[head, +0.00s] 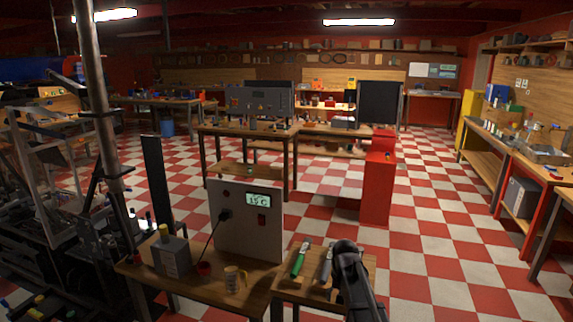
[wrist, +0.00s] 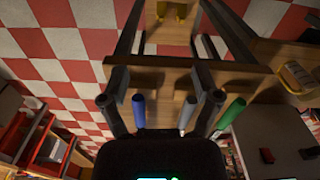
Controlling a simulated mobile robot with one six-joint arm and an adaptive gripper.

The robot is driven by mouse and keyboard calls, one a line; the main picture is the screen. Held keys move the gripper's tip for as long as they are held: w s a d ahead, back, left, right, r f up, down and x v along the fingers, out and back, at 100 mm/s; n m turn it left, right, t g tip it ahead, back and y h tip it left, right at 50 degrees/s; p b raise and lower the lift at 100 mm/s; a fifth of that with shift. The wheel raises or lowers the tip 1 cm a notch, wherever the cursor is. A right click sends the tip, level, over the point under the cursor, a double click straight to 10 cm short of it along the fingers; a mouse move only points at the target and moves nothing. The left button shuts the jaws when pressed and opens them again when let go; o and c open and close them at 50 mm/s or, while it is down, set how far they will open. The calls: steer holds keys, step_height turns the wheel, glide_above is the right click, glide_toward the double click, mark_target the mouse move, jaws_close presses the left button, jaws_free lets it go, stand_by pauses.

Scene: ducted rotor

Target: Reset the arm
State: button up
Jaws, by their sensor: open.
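My gripper (head: 345,252) is over the right part of a small wooden bench at the front of the head view. In the wrist view my gripper (wrist: 161,85) has its two dark fingers spread apart with nothing held between them. A blue-handled tool (wrist: 139,111) and a grey-handled tool (wrist: 187,112) show between and below the fingers, and a green-handled tool (wrist: 232,113) lies outside them to the right. The head view also shows the green-handled tool (head: 300,260) and the grey-handled tool (head: 326,265) on the bench. The blue one cannot be made out there.
A red cabinet (head: 377,187) stands beyond. Checkered floor (head: 430,240) is free to the right, up to a long workbench (head: 520,160).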

steer(key=s+f+n, duration=0.1)
steer(key=s+n, duration=0.1)
steer(key=s, duration=1.5)
steer(key=shift+s+b, duration=0.3)
steer(key=shift+b, duration=0.1)
